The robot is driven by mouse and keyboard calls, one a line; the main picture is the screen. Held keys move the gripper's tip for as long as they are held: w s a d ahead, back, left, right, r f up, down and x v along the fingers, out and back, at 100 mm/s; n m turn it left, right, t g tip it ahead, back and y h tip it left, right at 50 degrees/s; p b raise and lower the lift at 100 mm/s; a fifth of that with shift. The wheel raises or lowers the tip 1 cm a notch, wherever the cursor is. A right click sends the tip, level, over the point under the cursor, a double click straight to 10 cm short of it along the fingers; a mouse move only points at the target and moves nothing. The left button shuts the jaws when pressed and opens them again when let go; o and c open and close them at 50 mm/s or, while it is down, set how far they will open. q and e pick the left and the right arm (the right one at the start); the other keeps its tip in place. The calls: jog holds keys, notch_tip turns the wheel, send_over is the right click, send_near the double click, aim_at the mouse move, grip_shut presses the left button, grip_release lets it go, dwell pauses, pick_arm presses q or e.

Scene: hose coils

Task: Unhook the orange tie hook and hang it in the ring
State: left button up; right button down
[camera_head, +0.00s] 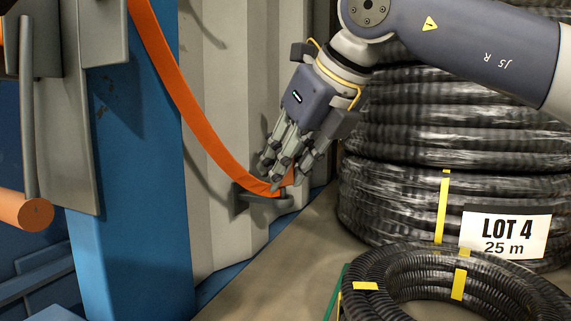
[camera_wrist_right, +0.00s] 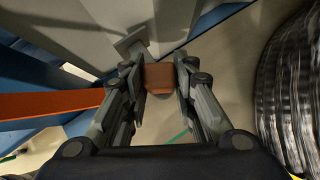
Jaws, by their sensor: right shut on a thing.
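The orange tie hook (camera_head: 185,95) is a long orange strap that comes down from the top left and curves to the wall. Its lower end lies at a dark grey ring fitting (camera_head: 243,199) on the corrugated wall. My right gripper (camera_head: 283,176) is shut on the hook's end, just above the fitting. In the right wrist view the orange-brown end (camera_wrist_right: 160,76) sits between the fingers, and the strap (camera_wrist_right: 50,104) runs off left. The fingers partly hide the end, so I cannot tell whether it is in the ring or beside it. My left gripper is not in view.
A tall stack of black hose coils (camera_head: 395,210) stands right of my right gripper, with a "LOT 4 25 m" label (camera_head: 507,233). A smaller coil (camera_head: 385,300) lies in front. A blue post (camera_head: 130,200) and an orange-ended bar (camera_head: 25,210) are at left. Bare floor (camera_head: 270,285) lies between.

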jog(key=shift+f+b, duration=0.5)
jog(key=shift+f, duration=0.2)
dwell(0.3)
jog(key=c, duration=1.2)
grip_release()
jog(key=shift+o, duration=0.4)
jog(key=shift+s+d+r, duration=0.1)
jog(key=shift+r, duration=0.15)
jog(key=shift+p+v, duration=0.5)
jog(key=shift+v, duration=1.35)
jog(key=shift+s+d+r, duration=0.1)
jog(key=shift+s+r, duration=0.05)
jog(key=shift+r, duration=0.05)
jog(key=v, duration=1.1)
jog(key=shift+s+d+r, duration=0.15)
jog(key=shift+s+r, duration=0.05)
jog(key=shift+r, duration=0.1)
jog(key=shift+f, duration=0.1)
